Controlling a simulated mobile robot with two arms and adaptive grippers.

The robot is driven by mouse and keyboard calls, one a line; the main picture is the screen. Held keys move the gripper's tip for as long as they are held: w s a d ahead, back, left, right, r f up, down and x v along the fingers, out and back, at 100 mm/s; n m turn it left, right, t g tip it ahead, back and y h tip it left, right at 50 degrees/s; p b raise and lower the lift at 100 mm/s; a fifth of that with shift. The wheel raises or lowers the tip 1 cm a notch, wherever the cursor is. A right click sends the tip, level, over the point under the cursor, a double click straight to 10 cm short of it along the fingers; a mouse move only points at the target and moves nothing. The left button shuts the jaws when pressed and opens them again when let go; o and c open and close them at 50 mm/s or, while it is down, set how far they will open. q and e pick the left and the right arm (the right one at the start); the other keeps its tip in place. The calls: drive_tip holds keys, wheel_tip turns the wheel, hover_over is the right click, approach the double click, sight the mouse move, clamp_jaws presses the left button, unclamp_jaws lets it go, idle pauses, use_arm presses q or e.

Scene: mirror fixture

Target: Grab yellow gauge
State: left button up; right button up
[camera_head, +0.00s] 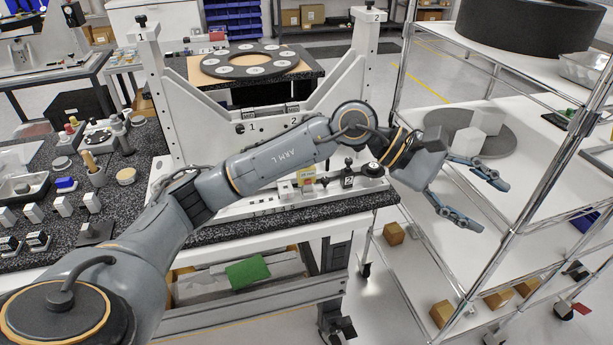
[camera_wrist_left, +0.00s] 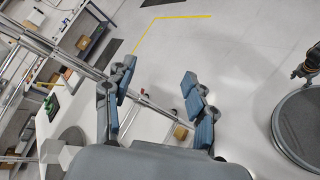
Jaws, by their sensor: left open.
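A small yellow piece with red on it (camera_head: 306,175) stands on the white fixture base, just below my left forearm. It may be the yellow gauge, but it is too small to be sure. My left gripper (camera_head: 484,199) is open and empty, out to the right of the fixture and over the wire shelf cart. The gripper is well away from the yellow piece. My right gripper is in neither view.
The wire shelf cart (camera_head: 552,190) stands at the right with a grey disc and light blocks (camera_head: 486,122). The white mirror fixture frame (camera_head: 163,100) rises behind my left arm. The speckled bench (camera_head: 140,165) holds many small parts at the left. Open floor lies behind the cart.

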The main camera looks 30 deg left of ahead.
use_arm(q)
drive_tip(key=w+a+f+m+t+y, duration=0.1)
drive_tip(key=w+a+m+y, duration=0.15)
drive_tip(key=a, duration=0.35)
drive_tip(key=w+a+f+m+y, duration=0.1)
drive_tip(key=w+a+y, duration=0.25)
drive_tip(key=a, duration=0.25)
drive_tip(key=s+a+r+y, duration=0.1)
drive_tip(key=a+r+y, duration=0.35)
drive_tip(key=a, duration=0.65)
drive_tip(key=a+r+y, duration=0.4)
drive_tip(key=a+y, duration=0.2)
drive_tip(key=a, duration=0.5)
drive_tip(key=shift+n, duration=0.35)
drive_tip(key=p+x, duration=0.2)
drive_tip(key=x, duration=0.8)
drive_tip(key=shift+p, duration=0.3)
drive_tip(key=p+x, duration=0.1)
drive_tip(key=x, duration=0.2)
drive_tip(key=shift+w+d+f, duration=0.1)
drive_tip(key=shift+w+f, duration=0.05)
drive_tip(key=shift+f, duration=0.15)
drive_tip(key=shift+w+f, duration=0.1)
drive_tip(key=shift+f, duration=0.2)
drive_tip(key=shift+r, duration=0.1)
clamp_jaws()
